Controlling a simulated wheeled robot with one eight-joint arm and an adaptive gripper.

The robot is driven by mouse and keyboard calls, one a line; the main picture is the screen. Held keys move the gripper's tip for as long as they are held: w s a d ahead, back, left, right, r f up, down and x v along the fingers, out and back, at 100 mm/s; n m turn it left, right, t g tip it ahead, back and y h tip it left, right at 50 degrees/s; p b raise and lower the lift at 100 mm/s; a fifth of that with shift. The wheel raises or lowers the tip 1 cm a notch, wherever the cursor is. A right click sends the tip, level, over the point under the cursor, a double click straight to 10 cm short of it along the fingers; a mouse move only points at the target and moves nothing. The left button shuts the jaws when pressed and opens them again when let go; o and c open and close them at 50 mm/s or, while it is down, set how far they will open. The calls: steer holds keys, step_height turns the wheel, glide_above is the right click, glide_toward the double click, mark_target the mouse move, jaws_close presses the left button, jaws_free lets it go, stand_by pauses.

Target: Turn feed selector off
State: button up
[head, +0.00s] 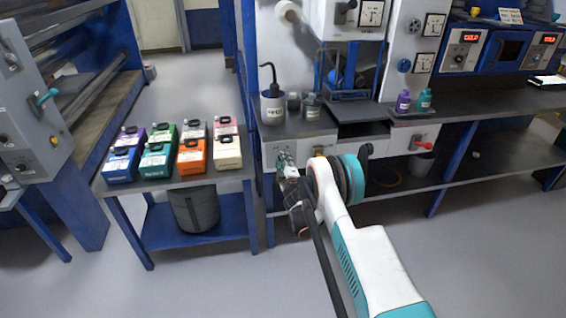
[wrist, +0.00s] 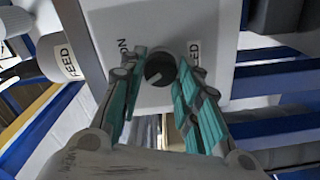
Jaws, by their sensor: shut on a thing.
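The feed selector is a round dark knob (wrist: 160,70) on a white panel in the wrist view, with a pale pointer mark at its lower left. An "ON" label is left of it and another label, read sideways as "FEED", is on its right. The same white panel (head: 318,142) shows under the bench edge in the head view, where the knob is hidden by my gripper. My gripper (wrist: 161,80) has its teal fingers on either side of the knob and is shut on it. In the head view my gripper (head: 284,160) is at the panel's front.
A bench with several coloured cartons (head: 192,156) stands left of the panel. A white container (head: 272,108) and dark bottles stand on the counter above. A red handle (head: 424,145) is further right. A grey bin (head: 194,209) sits on the lower shelf. The floor in front is clear.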

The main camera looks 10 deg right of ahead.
stand_by(0.4)
steer(key=o, duration=1.1)
steer(key=shift+c, duration=0.2)
steer(key=shift+s, duration=0.15)
steer(key=s, duration=0.7)
steer(key=shift+s, duration=0.15)
steer(key=shift+r, duration=0.1)
